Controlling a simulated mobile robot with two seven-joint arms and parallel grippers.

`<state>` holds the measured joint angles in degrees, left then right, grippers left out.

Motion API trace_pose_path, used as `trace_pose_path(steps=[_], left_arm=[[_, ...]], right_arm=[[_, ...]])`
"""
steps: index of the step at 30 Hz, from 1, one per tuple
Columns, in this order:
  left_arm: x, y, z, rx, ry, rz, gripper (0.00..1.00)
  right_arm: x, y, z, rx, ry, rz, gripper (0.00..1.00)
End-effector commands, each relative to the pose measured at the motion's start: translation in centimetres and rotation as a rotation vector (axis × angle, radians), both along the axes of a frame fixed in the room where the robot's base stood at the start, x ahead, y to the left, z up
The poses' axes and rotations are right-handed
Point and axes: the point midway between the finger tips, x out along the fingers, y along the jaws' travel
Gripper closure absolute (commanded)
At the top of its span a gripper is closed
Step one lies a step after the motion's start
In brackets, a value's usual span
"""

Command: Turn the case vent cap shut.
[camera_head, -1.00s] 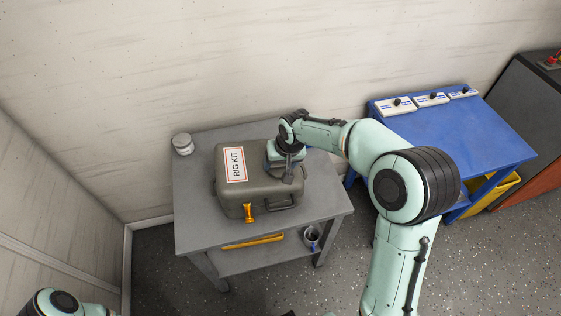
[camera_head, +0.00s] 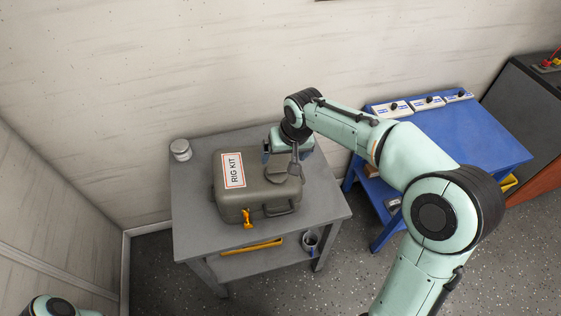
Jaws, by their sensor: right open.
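The olive-grey case (camera_head: 232,203), labelled RIG KIT, lies on the grey table. A dark rounded piece (camera_head: 277,174) shows on the right part of its lid. I cannot tell whether this is the vent cap or how it is turned. An orange latch (camera_head: 247,218) is on the case's front side. My right gripper (camera_head: 281,161) points down, open, at the case's back right corner, with its fingers apart. The gripper hides part of that corner, and I cannot tell whether it touches anything. My left gripper is not in view; only a piece of that arm shows at bottom left.
The grey table (camera_head: 190,205) also holds a round silvery tin (camera_head: 181,149) at back left. Its lower shelf carries a yellow bar (camera_head: 252,247) and a mug (camera_head: 310,240). A blue table (camera_head: 450,140) with several white switch boxes stands to the right. The wall is close behind.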

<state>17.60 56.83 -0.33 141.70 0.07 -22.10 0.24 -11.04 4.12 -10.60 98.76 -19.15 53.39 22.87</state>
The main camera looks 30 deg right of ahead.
Motion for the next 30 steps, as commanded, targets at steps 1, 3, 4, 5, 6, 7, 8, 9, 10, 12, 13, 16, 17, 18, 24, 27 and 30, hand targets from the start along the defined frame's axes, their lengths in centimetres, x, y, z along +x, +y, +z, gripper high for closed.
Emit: trace_pose_path(steps=[1,3,4,5,6,7,8,9,10,12,13,16,17,18,24,27,30], left_arm=[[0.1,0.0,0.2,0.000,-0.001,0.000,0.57],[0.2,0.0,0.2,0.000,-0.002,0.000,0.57],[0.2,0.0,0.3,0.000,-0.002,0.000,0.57],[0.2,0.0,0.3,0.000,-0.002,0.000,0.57],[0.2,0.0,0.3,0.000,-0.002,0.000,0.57],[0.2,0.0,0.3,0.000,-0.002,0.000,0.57],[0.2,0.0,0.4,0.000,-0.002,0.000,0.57],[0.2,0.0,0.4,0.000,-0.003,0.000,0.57],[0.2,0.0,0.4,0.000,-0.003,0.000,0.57],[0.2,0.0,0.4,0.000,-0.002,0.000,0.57],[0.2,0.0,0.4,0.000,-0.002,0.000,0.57],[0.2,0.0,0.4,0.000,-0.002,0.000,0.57],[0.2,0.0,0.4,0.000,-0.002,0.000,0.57],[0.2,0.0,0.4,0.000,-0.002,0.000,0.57],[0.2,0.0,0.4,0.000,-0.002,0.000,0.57],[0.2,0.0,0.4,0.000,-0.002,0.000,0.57],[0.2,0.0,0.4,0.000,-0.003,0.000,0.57]], right_arm=[[-0.2,0.0,1.1,0.001,-0.004,0.000,0.02],[-0.5,-0.1,2.1,0.000,-0.003,0.000,0.02],[-0.6,-0.1,2.5,0.000,-0.003,0.000,0.02],[-0.7,-0.1,2.8,0.000,-0.003,0.000,0.02],[-0.9,-0.1,3.1,0.000,-0.001,0.000,0.02],[-0.9,-0.1,3.3,0.000,-0.001,0.000,0.02],[-1.0,-0.1,3.5,0.000,-0.001,0.000,0.02],[-1.1,-0.1,3.7,0.000,0.000,0.000,0.02],[-1.1,-0.1,3.8,0.000,0.000,0.000,0.02],[-1.2,-0.2,3.8,-0.001,0.001,0.000,0.02],[-1.2,-0.2,3.8,-0.001,0.001,0.000,0.02],[-1.2,-0.2,3.8,-0.001,0.001,0.000,0.02],[-1.2,-0.2,3.8,-0.001,0.001,0.000,0.02],[-1.2,-0.2,3.8,-0.001,0.001,0.000,0.02],[-1.1,-0.2,3.8,-0.001,0.001,0.000,0.02],[-1.1,-0.2,3.8,-0.001,0.001,0.000,0.02],[-1.1,-0.2,3.8,0.000,0.001,-0.001,0.02]])
